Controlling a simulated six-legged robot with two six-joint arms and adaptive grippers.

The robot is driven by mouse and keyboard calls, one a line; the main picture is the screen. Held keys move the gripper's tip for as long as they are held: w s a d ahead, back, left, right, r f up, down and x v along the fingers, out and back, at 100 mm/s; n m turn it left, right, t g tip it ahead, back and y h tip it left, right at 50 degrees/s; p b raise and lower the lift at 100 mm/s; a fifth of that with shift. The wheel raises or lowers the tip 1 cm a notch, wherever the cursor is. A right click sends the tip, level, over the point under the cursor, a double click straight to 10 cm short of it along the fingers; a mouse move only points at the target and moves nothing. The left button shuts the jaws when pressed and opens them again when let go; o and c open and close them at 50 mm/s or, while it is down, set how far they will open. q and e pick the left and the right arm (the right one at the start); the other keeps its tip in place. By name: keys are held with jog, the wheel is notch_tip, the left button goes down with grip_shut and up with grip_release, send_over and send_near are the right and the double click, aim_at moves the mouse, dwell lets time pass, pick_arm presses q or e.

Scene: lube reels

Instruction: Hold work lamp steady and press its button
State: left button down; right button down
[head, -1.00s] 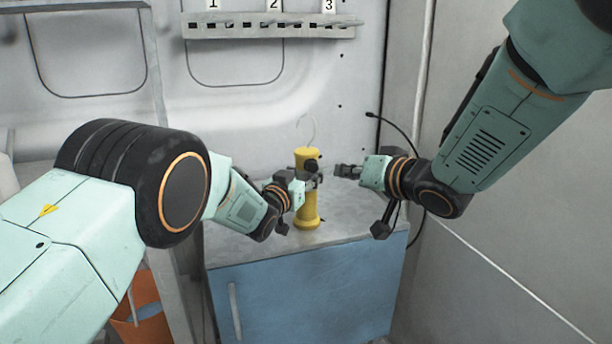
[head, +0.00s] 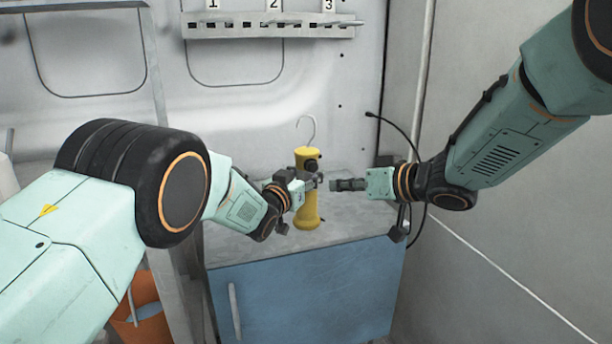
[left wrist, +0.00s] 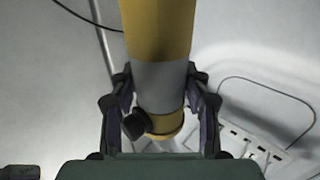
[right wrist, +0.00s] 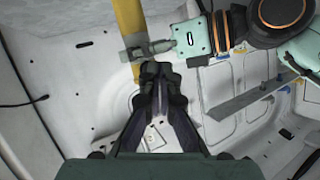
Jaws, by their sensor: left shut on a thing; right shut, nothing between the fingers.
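The work lamp (head: 306,213) is yellow with a grey middle, a wire hook on top and a black knob (head: 311,166) near its upper end. It is upright at the cabinet top; whether its base touches is unclear. My left gripper (head: 311,183) is shut around the lamp's grey middle. In the left wrist view the lamp (left wrist: 158,30) runs between both fingers, with the black knob (left wrist: 134,124) beside it. My right gripper (head: 334,184) is shut and empty, just right of the lamp. In the right wrist view its fingertips (right wrist: 155,72) are close to my left gripper (right wrist: 148,50).
The grey-topped cabinet (head: 350,210) with a blue front (head: 310,295) is below. A numbered rack (head: 265,28) is on the back wall. A black cable (head: 393,125) hangs behind my right arm. An orange bucket (head: 145,325) is low at left.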

aim_at(315, 171)
jog(key=shift+n+g, duration=0.5)
jog(key=shift+n, duration=0.4)
jog(key=w+a, duration=0.1)
jog(key=w, duration=0.1)
jog(key=w+a, duration=0.1)
jog(key=w, duration=0.1)
jog(key=w+a, duration=0.1)
jog(key=w, duration=0.2)
jog(key=shift+w+a, duration=0.1)
jog(key=shift+a, duration=0.1)
jog(key=shift+w, duration=0.2)
jog(key=shift+w+a, duration=0.1)
